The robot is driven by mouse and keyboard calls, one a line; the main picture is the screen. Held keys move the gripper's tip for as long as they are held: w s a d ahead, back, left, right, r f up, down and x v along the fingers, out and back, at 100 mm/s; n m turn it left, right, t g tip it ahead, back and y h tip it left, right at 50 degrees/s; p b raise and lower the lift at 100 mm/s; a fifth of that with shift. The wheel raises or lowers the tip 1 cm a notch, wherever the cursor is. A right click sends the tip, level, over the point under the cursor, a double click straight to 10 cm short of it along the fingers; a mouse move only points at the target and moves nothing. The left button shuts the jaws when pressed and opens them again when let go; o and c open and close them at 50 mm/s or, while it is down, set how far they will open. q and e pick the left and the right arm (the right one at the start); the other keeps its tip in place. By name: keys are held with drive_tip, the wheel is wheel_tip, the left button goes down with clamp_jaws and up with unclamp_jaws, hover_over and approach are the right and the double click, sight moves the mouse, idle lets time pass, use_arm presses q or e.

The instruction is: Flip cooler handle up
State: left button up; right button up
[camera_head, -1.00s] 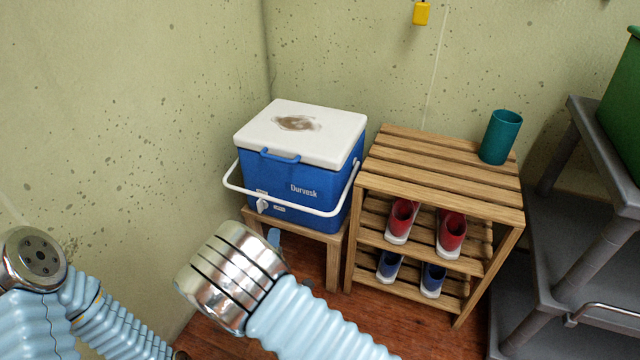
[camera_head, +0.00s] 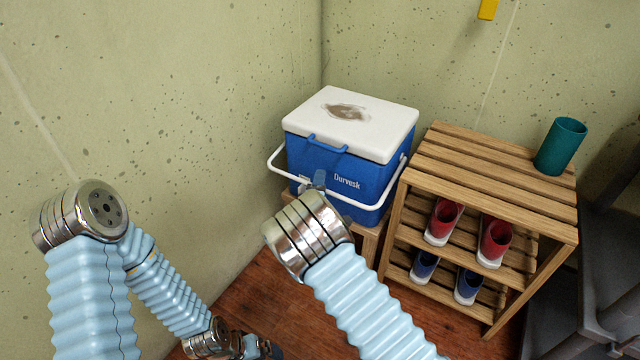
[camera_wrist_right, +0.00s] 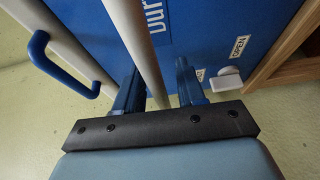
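The cooler (camera_head: 350,165) has a blue body and a white, stained lid, and sits on a low wooden stand. Its white handle (camera_head: 275,165) hangs down across the front; its middle is hidden behind my right gripper in the head view. My right gripper (camera_head: 319,180) is at the cooler's front. In the right wrist view, its two blue fingers (camera_wrist_right: 158,92) are apart, with the handle bar (camera_wrist_right: 140,50) running between them, nearer the left finger. My left gripper (camera_head: 262,347) is low at the bottom edge, partly cut off, far from the cooler.
A wooden slatted rack (camera_head: 480,180) stands close on the right, with a teal cup (camera_head: 561,146) on top and red and blue shoes on its shelves. A grey shelf (camera_head: 610,230) is farther right. Walls are close behind and left of the cooler.

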drive_tip(key=shift+w, duration=0.1)
clamp_jaws()
use_arm(q)
drive_tip(key=shift+r, duration=0.1)
use_arm(e)
drive_tip(key=shift+m+g+y, duration=0.3)
drive_tip(key=shift+g+y, duration=0.1)
drive_tip(key=shift+g, duration=0.2)
wheel_tip(320, 180, up, 7)
drive_tip(key=p, duration=0.5)
drive_tip(key=shift+f, duration=0.15)
drive_tip(key=shift+r, duration=0.2)
use_arm(q)
drive_tip(key=r, duration=0.1)
drive_tip(key=d+r, duration=0.1)
drive_tip(key=r, duration=0.3)
drive_tip(key=shift+s+d, duration=0.2)
drive_tip(key=shift+s, duration=0.05)
drive_tip(key=shift+c, duration=0.5)
